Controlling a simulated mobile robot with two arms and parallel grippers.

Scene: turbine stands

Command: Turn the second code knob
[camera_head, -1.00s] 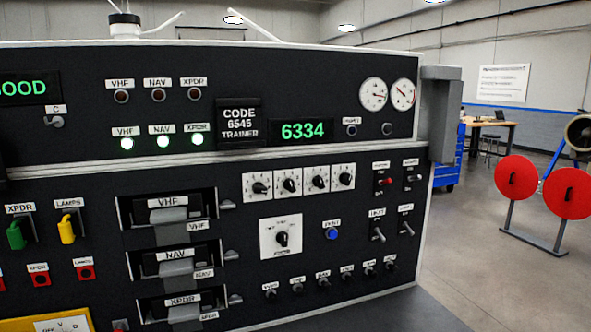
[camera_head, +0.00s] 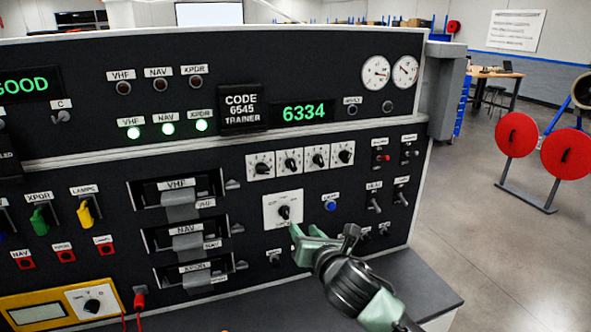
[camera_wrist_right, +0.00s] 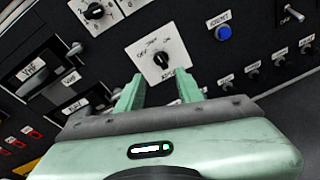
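The second code knob (camera_head: 291,162) is a black knob on a white plate, second from left in a row of similar knobs. The display (camera_head: 304,113) above the row reads 6334, and the plaque (camera_head: 240,108) beside it reads CODE 6545 TRAINER. My right gripper (camera_head: 306,234) is below the row, in front of the panel, near the larger selector knob (camera_head: 284,212). In the right wrist view its green fingers (camera_wrist_right: 160,90) are apart and empty, with the selector knob (camera_wrist_right: 161,60) beyond them. My left gripper is not in view.
Small knobs (camera_head: 274,260) sit low on the panel, partly hidden by my right arm. A blue button (camera_head: 330,205) and toggle switches (camera_head: 375,203) are to the right. The VHF, NAV and XPDR units (camera_head: 180,207) protrude at left. A ledge (camera_head: 420,290) runs below.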

